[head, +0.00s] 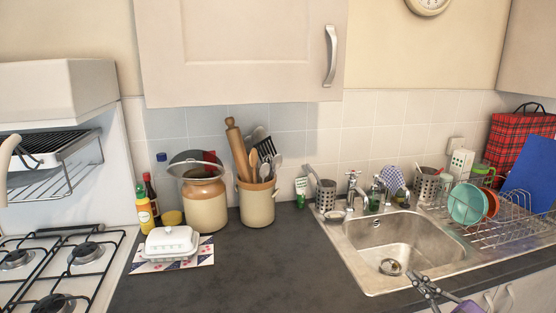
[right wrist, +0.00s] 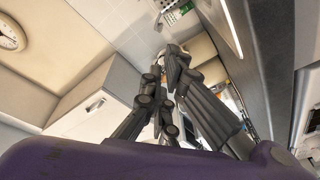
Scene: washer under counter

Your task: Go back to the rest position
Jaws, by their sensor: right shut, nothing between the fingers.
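My right gripper (head: 419,279) is at the bottom right of the head view, in front of the sink's near edge. Its dark fingers are shut and empty, and part of its purple body shows below them. In the right wrist view the same gripper (right wrist: 173,56) reaches up the middle of the picture with its fingers together, above the purple body. My left gripper is not in view. No washer can be made out in the head view.
The sink (head: 398,240) and a dish rack (head: 480,226) with bowls are at the right. A white butter dish (head: 170,241), crock (head: 205,203) and utensil pot (head: 257,206) stand left of it. A gas hob (head: 50,265) is far left. The middle worktop (head: 270,270) is clear.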

